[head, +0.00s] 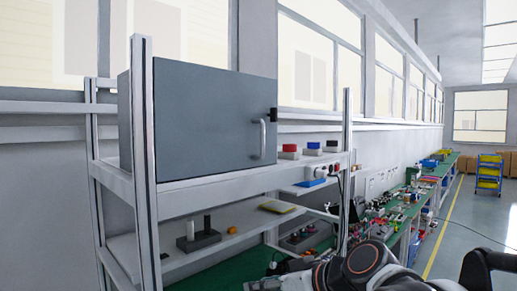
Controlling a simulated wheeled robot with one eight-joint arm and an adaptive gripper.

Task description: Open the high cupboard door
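The high cupboard is a grey box on the upper shelf of a metal frame. Its door (212,125) faces me and looks shut, flush with the box. A pale vertical bar handle (263,139) sits near the door's right edge. A small black piece (273,115) is at that edge above the handle. Part of my arm shows at the bottom, low and to the right of the cupboard, well apart from the handle. I cannot make out my gripper's fingers.
A metal post (143,160) stands at the cupboard's left front edge. Small boxes with red (289,148) and blue tops and a white socket strip (322,171) sit right of the cupboard. A lower shelf holds a dark block (199,240). Open floor (470,225) lies to the right.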

